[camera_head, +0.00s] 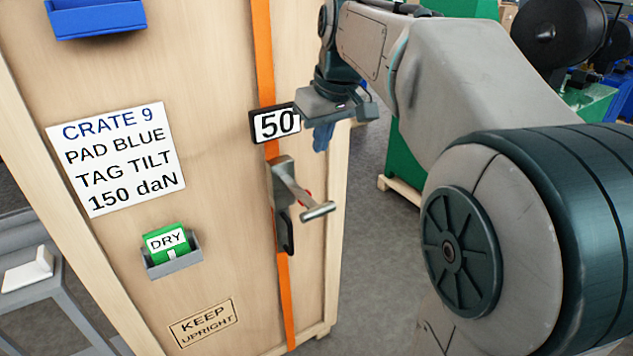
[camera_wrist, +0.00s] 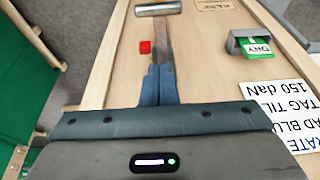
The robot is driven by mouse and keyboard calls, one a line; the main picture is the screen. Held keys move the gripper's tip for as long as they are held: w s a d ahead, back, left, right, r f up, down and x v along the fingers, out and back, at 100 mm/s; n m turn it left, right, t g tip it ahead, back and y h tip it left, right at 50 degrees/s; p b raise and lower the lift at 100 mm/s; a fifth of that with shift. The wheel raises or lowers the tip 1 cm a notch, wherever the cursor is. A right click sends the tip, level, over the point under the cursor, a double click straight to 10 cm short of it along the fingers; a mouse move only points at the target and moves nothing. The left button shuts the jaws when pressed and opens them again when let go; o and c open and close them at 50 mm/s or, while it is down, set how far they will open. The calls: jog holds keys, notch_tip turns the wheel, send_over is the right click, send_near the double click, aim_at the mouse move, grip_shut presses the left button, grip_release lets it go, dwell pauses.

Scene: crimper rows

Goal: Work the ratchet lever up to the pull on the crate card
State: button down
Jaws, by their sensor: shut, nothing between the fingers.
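A tall wooden crate (camera_head: 220,70) carries a white crate card (camera_head: 118,158) reading "CRATE 9, PAD BLUE, TAG TILT, 150 daN". An orange strap (camera_head: 263,50) runs down it through a grey ratchet (camera_head: 281,185). The ratchet lever (camera_head: 318,211) sticks out and slopes down to the right, ending in a cross bar. A black-framed display (camera_head: 276,123) above the ratchet reads 50. My gripper (camera_head: 321,148) is shut and empty, above the lever and right of the display. In the wrist view, my closed fingers (camera_wrist: 159,72) point toward the lever's bar (camera_wrist: 158,9); whether they touch the lever is unclear.
A green packet marked "DRY" (camera_head: 167,243) sits in a grey holder low on the crate. A blue holder (camera_head: 95,20) is at upper left, and a "KEEP UPRIGHT" label (camera_head: 203,322) is below. Green equipment (camera_head: 408,172) stands behind, across clear floor.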

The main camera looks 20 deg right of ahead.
send_over(315, 206)
jog(key=f, duration=0.9)
jog(key=shift+w+a+f+p, duration=0.1)
jog(key=shift+w+f+p, duration=0.1)
jog(key=shift+p, duration=0.15)
jog(key=f, duration=0.1)
jog(key=s+f, duration=0.1)
jog(key=shift+s+d+f, duration=0.1)
jog(key=shift+d+f, duration=0.1)
jog(key=shift+f, duration=0.15)
jog(key=shift+s+f, duration=0.15)
jog(key=shift+f, duration=0.4)
jog(key=shift+d, duration=0.1)
